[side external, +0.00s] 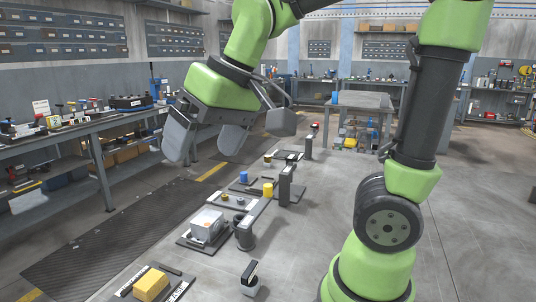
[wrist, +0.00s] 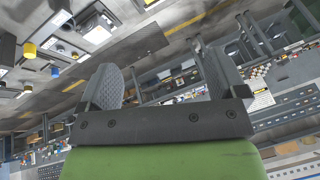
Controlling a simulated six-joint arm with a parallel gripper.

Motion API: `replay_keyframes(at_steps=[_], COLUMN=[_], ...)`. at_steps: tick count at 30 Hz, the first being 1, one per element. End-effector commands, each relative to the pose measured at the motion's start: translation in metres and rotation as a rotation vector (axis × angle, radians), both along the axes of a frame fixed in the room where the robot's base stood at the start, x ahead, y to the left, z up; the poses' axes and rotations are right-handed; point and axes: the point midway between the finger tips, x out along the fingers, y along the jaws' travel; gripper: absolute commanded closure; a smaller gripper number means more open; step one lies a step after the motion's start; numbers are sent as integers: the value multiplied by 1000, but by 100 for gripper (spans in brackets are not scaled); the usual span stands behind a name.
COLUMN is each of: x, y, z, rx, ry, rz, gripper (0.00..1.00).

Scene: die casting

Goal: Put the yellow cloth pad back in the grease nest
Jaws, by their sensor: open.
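The yellow cloth pad (side external: 151,285) is a small block at the lower left of the side view. It rests on or just above a dark plate with white lettered labels (side external: 178,291); the label ends in what looks like "ASE". I cannot tell whether the pad sits inside a recess of that grease nest. My gripper (side external: 205,142) is high above the work, well apart from the pad, with its two grey fingers spread and nothing between them. The open fingers also show in the wrist view (wrist: 162,75). I cannot make out the pad there.
A row of dark plates runs away from the pad, carrying a grey-white box (side external: 207,225), a yellow cylinder (side external: 268,189) and a blue cylinder (side external: 244,177). Short dark posts (side external: 285,186) stand beside them. A small dark-topped stand (side external: 250,279) is right of the pad. A workbench (side external: 100,130) lines the left.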

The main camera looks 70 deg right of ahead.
Motion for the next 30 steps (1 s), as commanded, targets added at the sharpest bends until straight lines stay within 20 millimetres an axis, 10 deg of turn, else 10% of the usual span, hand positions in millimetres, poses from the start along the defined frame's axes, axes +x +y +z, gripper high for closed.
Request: replay_keyframes(at_steps=[9,30], x=[-82,-90], y=[0,0], z=[-4,-8], rx=[82,93], ry=[-166,-183], rz=[-87,-98], gripper=[10,10])
